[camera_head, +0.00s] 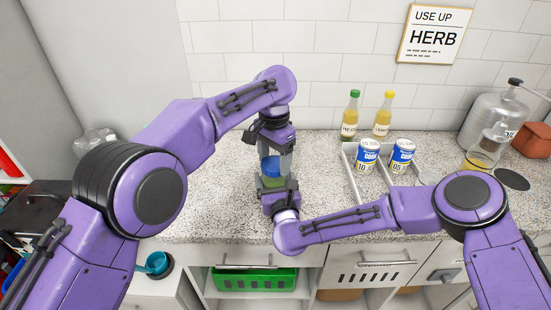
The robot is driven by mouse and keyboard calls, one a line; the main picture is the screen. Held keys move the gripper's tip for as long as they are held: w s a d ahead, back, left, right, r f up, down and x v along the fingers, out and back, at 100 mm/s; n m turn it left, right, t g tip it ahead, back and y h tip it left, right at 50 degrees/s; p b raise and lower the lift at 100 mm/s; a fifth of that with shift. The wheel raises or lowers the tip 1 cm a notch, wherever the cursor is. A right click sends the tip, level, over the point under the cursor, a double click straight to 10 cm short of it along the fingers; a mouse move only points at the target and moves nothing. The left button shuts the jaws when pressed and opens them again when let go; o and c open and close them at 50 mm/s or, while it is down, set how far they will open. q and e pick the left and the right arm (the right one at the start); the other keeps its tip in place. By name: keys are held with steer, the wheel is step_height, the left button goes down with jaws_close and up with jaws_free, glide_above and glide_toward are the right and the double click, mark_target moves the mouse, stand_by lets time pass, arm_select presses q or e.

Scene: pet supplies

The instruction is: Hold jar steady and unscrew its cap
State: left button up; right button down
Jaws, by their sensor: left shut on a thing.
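The jar stands on the speckled counter between my two grippers; a small greenish part of its body (279,184) shows under its blue cap (269,167). My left gripper (271,160) points down from above and is shut on the blue cap. My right gripper (278,184) reaches in from the front, with its fingers low around the jar's body. Most of the jar is hidden by the grippers, and I cannot tell whether the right fingers press on it.
A white tray (350,163) with two blue-and-white cans (367,156) is at right. Two bottles (382,115), a metal dispenser (490,122) and a glass (480,160) stand farther back and right. The counter left of the jar (210,190) is clear.

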mark_target(274, 162)
steer(key=shift+f, duration=0.25)
arm_select(q)
steer(key=shift+r, duration=1.1)
steer(key=shift+r, duration=2)
arm_select(e)
steer(key=shift+c, duration=0.9)
jaws_free()
arm_select(q)
steer(key=shift+w, duration=0.1)
arm_select(e)
steer(key=shift+o, duration=0.9)
arm_select(q)
steer(key=shift+w+f, duration=0.1)
steer(key=shift+f, duration=0.05)
arm_select(e)
steer(key=shift+w, duration=0.1)
